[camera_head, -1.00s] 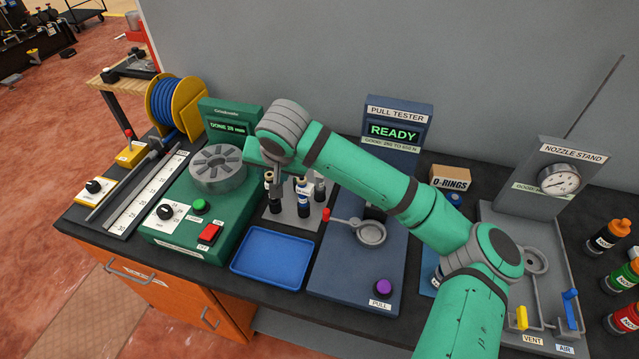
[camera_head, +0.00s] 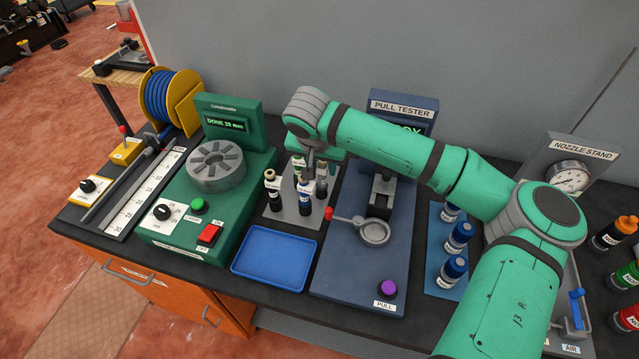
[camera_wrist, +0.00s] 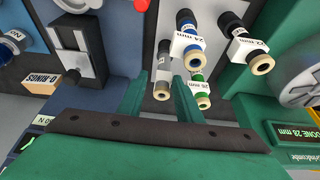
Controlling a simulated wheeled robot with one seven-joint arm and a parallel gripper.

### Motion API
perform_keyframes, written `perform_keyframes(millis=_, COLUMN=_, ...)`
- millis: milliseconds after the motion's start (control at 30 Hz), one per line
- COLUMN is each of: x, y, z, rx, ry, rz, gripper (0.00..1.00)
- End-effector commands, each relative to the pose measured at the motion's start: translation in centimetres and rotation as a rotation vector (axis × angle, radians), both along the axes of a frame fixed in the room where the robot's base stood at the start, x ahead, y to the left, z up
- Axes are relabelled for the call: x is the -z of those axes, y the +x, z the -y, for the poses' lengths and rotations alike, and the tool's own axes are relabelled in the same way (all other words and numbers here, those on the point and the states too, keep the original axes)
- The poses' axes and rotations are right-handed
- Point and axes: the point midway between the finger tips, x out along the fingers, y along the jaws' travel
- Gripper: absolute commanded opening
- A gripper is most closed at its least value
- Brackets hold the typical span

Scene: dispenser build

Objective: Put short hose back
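No piece that I can identify for certain as the short hose shows. A grey rack (camera_head: 285,208) holds several upright pieces with white size tags. A black-banded one (camera_head: 272,187) and a blue-banded one (camera_head: 306,196) stand in front. In the wrist view are the blue 24 mm piece (camera_wrist: 190,50), a green-banded piece (camera_wrist: 200,93) and a plain grey piece (camera_wrist: 162,65). My gripper (camera_wrist: 160,80) is over the rack's right back part. Its fingers are apart, with the grey piece showing between their tips. Gaps seem to show beside it; whether they touch it is unclear.
An empty blue tray (camera_head: 275,258) lies in front of the rack. The green crimper (camera_head: 215,165) reads DONE 28 mm to the left. The pull tester (camera_head: 390,260) stands to the right, beside blue-capped bottles (camera_head: 459,236). A hose reel (camera_head: 160,98) is at the back left.

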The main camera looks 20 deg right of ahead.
Motion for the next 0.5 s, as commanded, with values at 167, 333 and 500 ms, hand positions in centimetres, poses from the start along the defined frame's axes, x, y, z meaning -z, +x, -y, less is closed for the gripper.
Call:
perform_keyframes(millis=167, x=1.8, y=1.4, z=-0.1, rx=-0.011, ry=-0.004, rz=-0.003, gripper=0.31)
perform_keyframes(millis=333, x=3.6, y=2.4, z=-0.1, rx=-0.019, ry=-0.002, rz=-0.001, gripper=0.31)
perform_keyframes(millis=500, x=4.3, y=2.6, z=0.0, rx=-0.02, ry=-0.001, rz=0.0, gripper=0.31)
